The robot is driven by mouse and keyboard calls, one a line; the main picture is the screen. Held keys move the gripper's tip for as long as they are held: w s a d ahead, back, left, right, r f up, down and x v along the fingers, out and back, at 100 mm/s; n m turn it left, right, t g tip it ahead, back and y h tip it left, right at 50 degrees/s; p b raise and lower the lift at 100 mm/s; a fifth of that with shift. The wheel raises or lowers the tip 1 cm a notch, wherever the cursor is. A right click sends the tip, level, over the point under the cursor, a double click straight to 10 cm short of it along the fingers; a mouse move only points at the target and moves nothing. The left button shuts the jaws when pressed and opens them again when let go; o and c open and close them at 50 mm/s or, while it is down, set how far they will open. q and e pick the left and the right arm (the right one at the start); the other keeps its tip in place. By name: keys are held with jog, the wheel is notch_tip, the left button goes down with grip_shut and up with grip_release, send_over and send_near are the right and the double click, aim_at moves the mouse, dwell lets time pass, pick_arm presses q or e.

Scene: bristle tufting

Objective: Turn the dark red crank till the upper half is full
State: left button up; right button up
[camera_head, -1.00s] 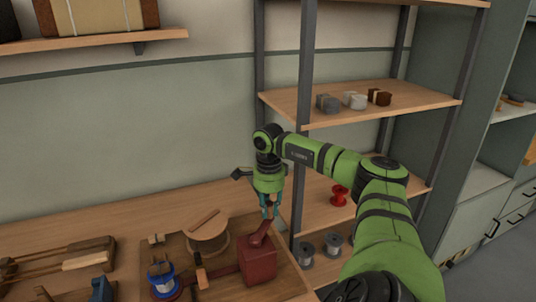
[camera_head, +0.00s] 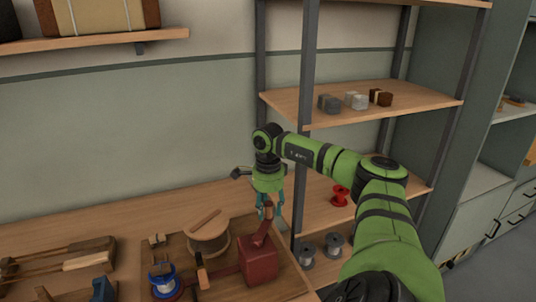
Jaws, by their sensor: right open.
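The dark red crank (camera_head: 264,232) stands up from a dark red box (camera_head: 258,262) on the bench, its arm leaning a little to the right. My right gripper (camera_head: 270,208) points down from above with its fingers open, at the top of the crank arm. I cannot tell whether the fingers touch it. A round wooden piece (camera_head: 207,240) with a wooden bar on top sits left of the box. Which part is the upper half, and how full it is, is too small to tell. My left gripper is not in view.
Wooden tools (camera_head: 85,260) lie farther left. A shelf rack with a post (camera_head: 304,120) stands close right of my gripper, holding a red spool (camera_head: 340,196) and grey spools (camera_head: 306,256).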

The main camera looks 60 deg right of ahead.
notch_tip(320, 180, up, 12)
dwell(0.4)
